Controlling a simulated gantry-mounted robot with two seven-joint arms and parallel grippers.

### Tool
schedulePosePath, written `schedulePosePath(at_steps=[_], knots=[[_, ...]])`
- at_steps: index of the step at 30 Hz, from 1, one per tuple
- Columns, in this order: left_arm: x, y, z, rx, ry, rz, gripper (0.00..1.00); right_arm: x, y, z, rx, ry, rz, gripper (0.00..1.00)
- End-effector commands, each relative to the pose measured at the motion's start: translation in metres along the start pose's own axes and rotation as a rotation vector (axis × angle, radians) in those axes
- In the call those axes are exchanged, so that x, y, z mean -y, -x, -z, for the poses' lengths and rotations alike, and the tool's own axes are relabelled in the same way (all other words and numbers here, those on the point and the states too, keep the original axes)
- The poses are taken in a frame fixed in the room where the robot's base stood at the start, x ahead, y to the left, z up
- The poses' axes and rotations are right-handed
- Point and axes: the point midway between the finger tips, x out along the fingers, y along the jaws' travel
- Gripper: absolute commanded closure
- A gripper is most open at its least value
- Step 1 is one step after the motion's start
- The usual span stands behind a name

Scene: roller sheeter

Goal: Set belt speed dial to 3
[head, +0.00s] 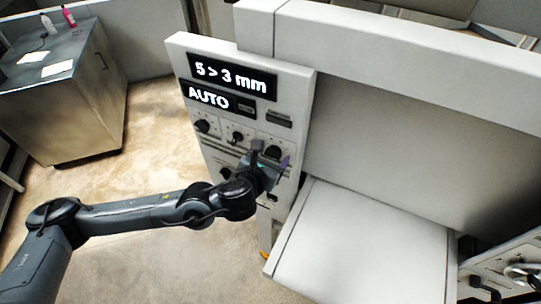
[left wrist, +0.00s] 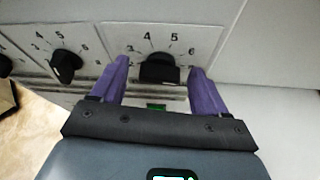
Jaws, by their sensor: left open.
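The control panel (head: 190,75) stands upright on the sheeter's left end, with a row of black dials. My left gripper (head: 271,156) is at the rightmost dial of the upper row. In the left wrist view its purple fingers are open, one on each side of that black dial (left wrist: 160,69), with a gap visible on both sides. Numbers around it include 3, 4, 5 and 6. A second numbered dial (left wrist: 66,66) is to its left, with its pointer turned downward. Dial names are unreadable, so I cannot tell which sets belt speed. My right gripper is not in view.
The panel's display (head: 232,77) reads "5 > 3 mm", with "AUTO" below. A pale sheeter table (head: 365,240) extends right of the panel. A cabinet (head: 75,100) with bottles and papers stands back left. The floor between is clear.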

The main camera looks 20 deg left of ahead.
Motion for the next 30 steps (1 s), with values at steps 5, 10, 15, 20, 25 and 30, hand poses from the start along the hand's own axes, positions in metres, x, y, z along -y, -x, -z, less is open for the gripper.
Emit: schedulePosePath(at_steps=[5, 10, 15, 20, 25, 30], knots=[[0.0002, 0.0002, -0.0001, 0.0, 0.0, 0.0, 0.38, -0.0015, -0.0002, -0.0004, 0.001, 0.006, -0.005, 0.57], [0.0001, 0.0003, 0.0, 0.0, 0.001, 0.0, 0.64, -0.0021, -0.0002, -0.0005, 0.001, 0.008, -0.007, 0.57], [0.0, 0.0004, -0.0001, 0.0, 0.001, 0.0, 0.82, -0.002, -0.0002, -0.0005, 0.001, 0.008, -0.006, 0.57], [-0.0005, 0.0005, -0.0002, 0.0, 0.015, 0.005, 0.82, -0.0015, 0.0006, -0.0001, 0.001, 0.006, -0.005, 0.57], [-0.0014, 0.0006, -0.0004, -0.001, 0.064, 0.025, 0.82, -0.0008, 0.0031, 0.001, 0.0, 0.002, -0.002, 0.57], [-0.0026, 0.0007, -0.0001, -0.002, 0.16, 0.067, 0.82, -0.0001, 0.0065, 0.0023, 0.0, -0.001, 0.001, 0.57]])
